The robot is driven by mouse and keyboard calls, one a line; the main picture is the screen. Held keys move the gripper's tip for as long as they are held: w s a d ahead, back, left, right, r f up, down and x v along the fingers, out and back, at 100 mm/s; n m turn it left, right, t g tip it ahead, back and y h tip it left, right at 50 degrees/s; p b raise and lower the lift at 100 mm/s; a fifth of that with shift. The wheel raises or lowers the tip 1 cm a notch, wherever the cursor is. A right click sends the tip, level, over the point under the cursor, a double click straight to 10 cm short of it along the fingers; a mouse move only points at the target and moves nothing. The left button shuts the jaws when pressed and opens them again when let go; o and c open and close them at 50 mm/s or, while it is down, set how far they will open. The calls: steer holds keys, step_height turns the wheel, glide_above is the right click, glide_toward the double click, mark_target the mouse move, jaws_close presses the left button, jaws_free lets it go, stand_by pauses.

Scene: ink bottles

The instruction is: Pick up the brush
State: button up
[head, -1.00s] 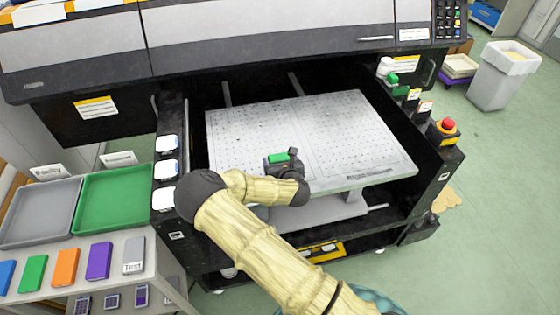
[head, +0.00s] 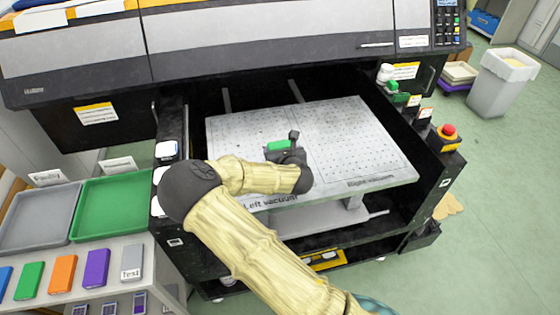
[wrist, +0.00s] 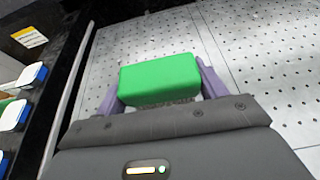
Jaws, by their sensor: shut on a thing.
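The green brush (wrist: 160,76) sits between the two purple-grey fingers of my gripper (wrist: 160,88) in the wrist view. Its flat green block faces up, and a strip of greyish bristles shows below its near edge. The gripper is shut on it. In the head view, my gripper (head: 285,150) is over the perforated white bed (head: 345,135) of the printer, with the green top of the brush (head: 279,146) showing. I cannot tell whether the bristles touch the bed.
A green tray (head: 112,207) and a grey tray (head: 40,217) lie on the left shelf, above several coloured blocks. White-capped bottles (head: 166,150) line the printer's left side. A red emergency button (head: 448,130) is at the right. The right part of the bed is clear.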

steer(key=shift+r, duration=0.8)
steer(key=shift+f, duration=0.1)
